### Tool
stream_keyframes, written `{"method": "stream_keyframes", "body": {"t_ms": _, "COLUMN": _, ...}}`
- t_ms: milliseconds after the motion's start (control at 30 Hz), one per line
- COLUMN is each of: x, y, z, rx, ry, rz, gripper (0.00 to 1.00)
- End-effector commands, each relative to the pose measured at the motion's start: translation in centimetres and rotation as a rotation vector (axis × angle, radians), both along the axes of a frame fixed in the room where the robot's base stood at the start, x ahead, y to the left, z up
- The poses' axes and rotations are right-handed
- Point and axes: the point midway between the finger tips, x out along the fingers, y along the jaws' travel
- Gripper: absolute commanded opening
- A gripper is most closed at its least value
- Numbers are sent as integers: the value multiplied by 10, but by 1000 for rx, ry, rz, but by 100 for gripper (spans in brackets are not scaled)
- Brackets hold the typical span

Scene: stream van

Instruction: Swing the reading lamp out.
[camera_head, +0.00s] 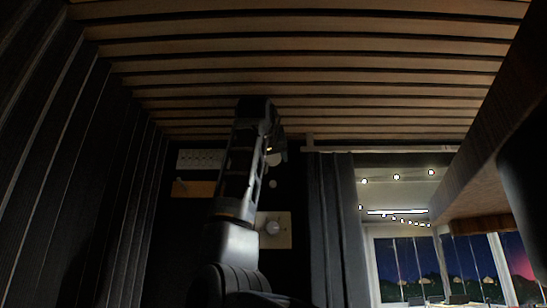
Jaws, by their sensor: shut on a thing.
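My arm rises from the bottom middle, and its end bends over towards the dark back wall. My gripper (268,143) is at the far end of the arm, just below the slatted ceiling. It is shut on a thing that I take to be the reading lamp. A small pale part of the lamp (277,157) shows right beside the gripper, against the wall. The rest of the lamp and the exact contact of the fingers are hidden by my arm and the dark.
A white panel (200,159) and a wooden ledge (193,188) are on the wall to the left. A pale plate with a round knob (272,227) is below the gripper. A dark curtain (335,225) hangs to the right. A wooden cabinet (500,135) overhangs at far right.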

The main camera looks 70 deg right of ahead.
Motion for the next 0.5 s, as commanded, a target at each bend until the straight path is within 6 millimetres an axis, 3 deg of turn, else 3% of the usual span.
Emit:
{"method": "stream_keyframes", "body": {"t_ms": 467, "x": 0, "y": 1, "z": 1, "rx": 92, "ry": 38, "rz": 1, "gripper": 22}}
{"method": "stream_keyframes", "body": {"t_ms": 500, "x": 0, "y": 1, "z": 1, "rx": 92, "ry": 38, "rz": 1, "gripper": 54}}
